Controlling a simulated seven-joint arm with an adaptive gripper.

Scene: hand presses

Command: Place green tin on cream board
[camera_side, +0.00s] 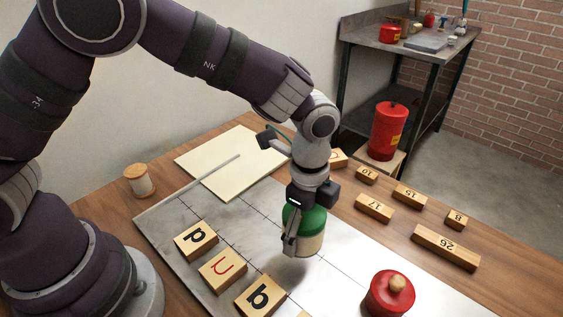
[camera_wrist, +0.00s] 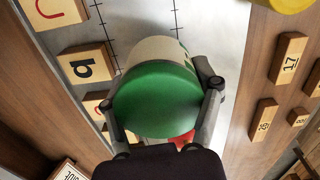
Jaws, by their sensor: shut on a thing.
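The green tin (camera_side: 311,243) has a green lid and a cream lower body. My gripper (camera_side: 298,240) is shut on it, with a finger on its side, over the grey metal plate. I cannot tell whether the tin's base touches the plate. In the wrist view the green lid (camera_wrist: 158,100) fills the middle, between the two fingers of my gripper (camera_wrist: 165,95).
Lettered blocks (camera_side: 223,268) sit on the plate's front left; a red knobbed tin (camera_side: 390,293) is at front right. Numbered blocks (camera_side: 445,247) lie right. A spool (camera_side: 139,180) stands left.

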